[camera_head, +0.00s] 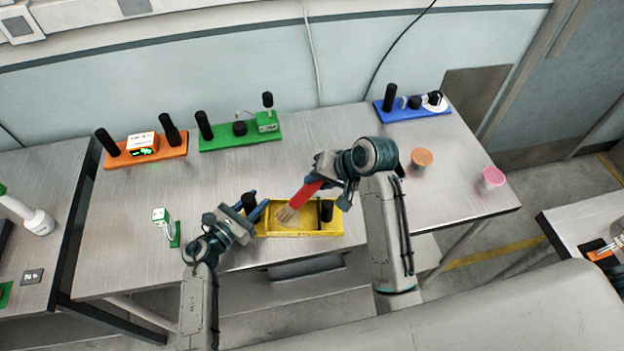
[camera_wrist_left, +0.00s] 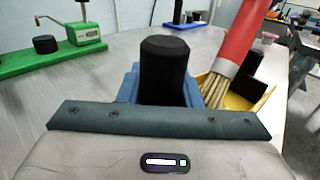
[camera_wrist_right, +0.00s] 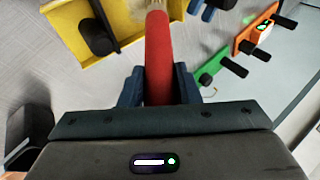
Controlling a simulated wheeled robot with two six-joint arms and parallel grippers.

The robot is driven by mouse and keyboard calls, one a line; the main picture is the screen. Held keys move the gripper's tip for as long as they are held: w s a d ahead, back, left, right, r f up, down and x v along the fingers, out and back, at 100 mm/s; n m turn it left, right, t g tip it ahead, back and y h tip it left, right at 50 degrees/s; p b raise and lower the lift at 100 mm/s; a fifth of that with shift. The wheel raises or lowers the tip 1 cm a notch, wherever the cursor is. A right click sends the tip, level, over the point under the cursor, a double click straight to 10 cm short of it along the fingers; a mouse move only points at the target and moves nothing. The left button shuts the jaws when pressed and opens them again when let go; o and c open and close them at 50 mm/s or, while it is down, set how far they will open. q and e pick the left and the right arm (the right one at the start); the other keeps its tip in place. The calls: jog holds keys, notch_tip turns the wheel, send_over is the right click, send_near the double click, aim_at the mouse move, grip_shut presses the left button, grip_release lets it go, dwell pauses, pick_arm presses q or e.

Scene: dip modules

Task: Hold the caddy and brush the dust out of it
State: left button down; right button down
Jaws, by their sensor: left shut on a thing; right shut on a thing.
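The yellow caddy (camera_head: 318,229) sits near the front edge of the table, with a black post (camera_head: 326,210) at its right end and another black post (camera_wrist_left: 165,70) at its left end. My left gripper (camera_head: 259,212) is shut on the left black post. My right gripper (camera_head: 322,180) is shut on the red handle of the brush (camera_head: 305,195), which is tilted. The brush's bristles (camera_head: 287,214) point down into the caddy's tray. The brush also shows in the right wrist view (camera_wrist_right: 158,55). I cannot make out separate dust on the caddy floor.
An orange module (camera_head: 175,153), a green module (camera_head: 220,141) and a blue module (camera_head: 425,113) stand along the back. An orange cup (camera_head: 422,158) and a pink cup (camera_head: 493,177) stand at right. A small green-and-white device (camera_head: 162,216) stands at left. The middle-left tabletop is clear.

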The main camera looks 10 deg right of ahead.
jog(key=d, duration=0.2)
jog(key=s+d, duration=0.1)
jog(key=d, duration=0.2)
jog(key=shift+f, duration=0.1)
dwell(0.3)
notch_tip(320, 180, up, 6)
dwell(0.7)
notch_tip(320, 180, up, 3)
dwell(0.7)
dwell(0.6)
